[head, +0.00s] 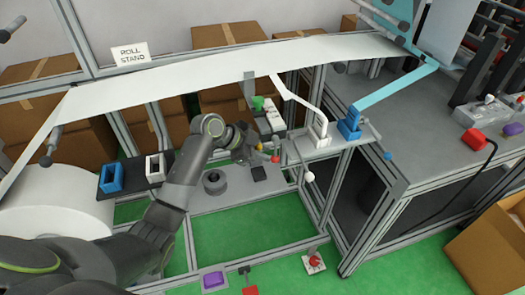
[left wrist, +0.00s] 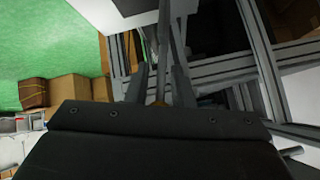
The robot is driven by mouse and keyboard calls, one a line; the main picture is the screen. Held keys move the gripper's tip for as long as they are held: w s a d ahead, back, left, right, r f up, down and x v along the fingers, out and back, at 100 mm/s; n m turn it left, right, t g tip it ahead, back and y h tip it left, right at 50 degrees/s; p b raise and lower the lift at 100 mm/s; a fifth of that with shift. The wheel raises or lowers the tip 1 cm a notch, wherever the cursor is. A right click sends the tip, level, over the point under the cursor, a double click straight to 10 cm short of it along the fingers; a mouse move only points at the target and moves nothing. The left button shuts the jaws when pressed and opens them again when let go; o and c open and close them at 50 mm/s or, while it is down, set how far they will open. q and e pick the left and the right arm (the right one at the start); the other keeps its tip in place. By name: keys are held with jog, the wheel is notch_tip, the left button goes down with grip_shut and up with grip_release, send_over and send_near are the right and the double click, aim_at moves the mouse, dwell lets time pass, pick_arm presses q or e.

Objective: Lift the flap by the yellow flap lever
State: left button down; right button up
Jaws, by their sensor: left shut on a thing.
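My left gripper (head: 262,152) reaches in from the left, low over the middle of the frame, below the white web. A small yellow tip (head: 260,146), which looks like the flap lever, shows at its fingers. In the left wrist view my two fingers (left wrist: 159,88) are closed around a thin grey bar, with a small yellow-orange spot (left wrist: 158,104) at its base between them. Most of the lever is hidden by the gripper. I cannot make out the flap clearly. My right gripper is not in view.
The white web (head: 200,75) spans above my arm. A red knob (head: 276,159) and a white-ball lever (head: 309,176) are close right of the gripper. A blue clamp (head: 349,125) stands farther right. A dark grey ring (head: 215,182) sits on the shelf below.

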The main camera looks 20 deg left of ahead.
pick_arm(q)
jog(key=shift+s+d+f+p, duration=0.25)
jog(key=shift+s+d+p, duration=0.1)
jog(key=shift+s, duration=0.25)
jog(key=c, duration=1.3)
grip_release()
jog(key=b+v, duration=0.1)
jog(key=v, duration=1.6)
jog(key=shift+a+r, duration=0.1)
jog(key=shift+r, duration=0.05)
